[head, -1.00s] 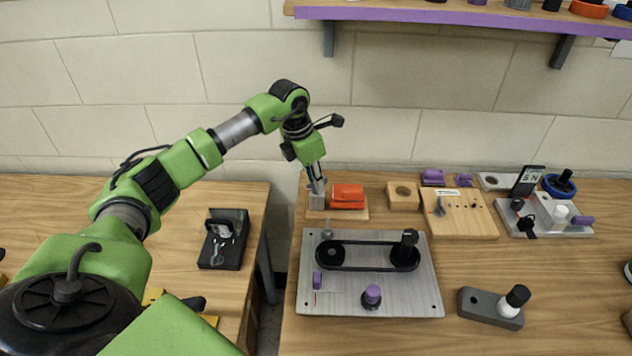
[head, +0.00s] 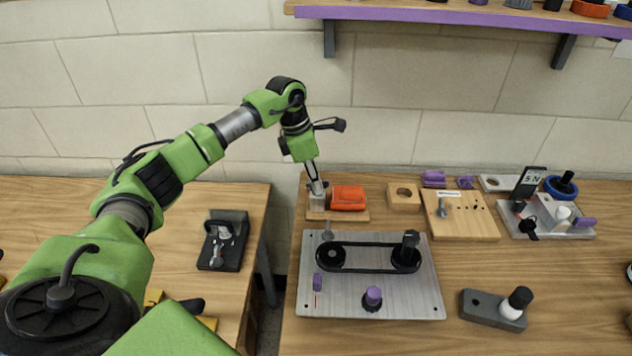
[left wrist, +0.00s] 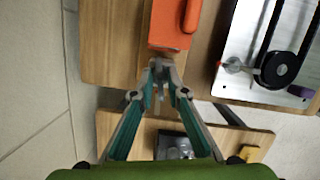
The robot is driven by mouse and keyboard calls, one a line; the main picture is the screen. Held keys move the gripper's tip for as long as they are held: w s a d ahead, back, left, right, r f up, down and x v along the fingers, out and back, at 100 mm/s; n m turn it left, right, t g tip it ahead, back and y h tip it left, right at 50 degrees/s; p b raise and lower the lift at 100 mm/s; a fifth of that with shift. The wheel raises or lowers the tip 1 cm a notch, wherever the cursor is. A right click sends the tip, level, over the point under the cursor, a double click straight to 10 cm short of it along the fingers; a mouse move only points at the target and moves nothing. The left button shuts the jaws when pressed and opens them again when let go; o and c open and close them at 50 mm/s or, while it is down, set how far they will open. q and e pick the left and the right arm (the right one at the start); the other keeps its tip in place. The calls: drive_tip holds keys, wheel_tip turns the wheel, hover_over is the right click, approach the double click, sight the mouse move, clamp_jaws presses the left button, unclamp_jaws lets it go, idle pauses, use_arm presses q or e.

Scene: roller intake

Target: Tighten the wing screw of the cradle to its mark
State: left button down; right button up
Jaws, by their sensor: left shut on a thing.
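The cradle is a small wooden base (head: 360,214) at the table's back left edge, with a grey metal block (head: 317,203) at its left end and an orange block (head: 348,198) beside it. My left gripper (head: 316,188) points down over the grey block and is shut on the small grey wing screw there. In the left wrist view the fingertips (left wrist: 160,82) meet around the screw, next to the orange block (left wrist: 172,22). The fingers mostly hide the screw, and I cannot make out its mark. My right gripper is not in view.
A metal plate (head: 425,295) with a belt on two pulleys lies just in front of the cradle. A wooden block with a hole (head: 404,197) and a pegged board (head: 470,228) stand to the right. A small display (head: 531,181) stands further right. A gap separates the left table.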

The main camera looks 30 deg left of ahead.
use_arm(q)
drive_tip(key=shift+f+m, duration=0.1)
drive_tip(key=shift+m, duration=0.8)
drive_tip(key=shift+m+g, duration=0.4)
drive_tip(key=shift+m, duration=0.3)
drive_tip(key=c, duration=2.2)
unclamp_jaws()
drive_tip(key=shift+o, duration=0.2)
drive_tip(key=p+v, duration=0.4)
drive_tip(key=v, duration=0.3)
drive_tip(key=shift+a, duration=0.25)
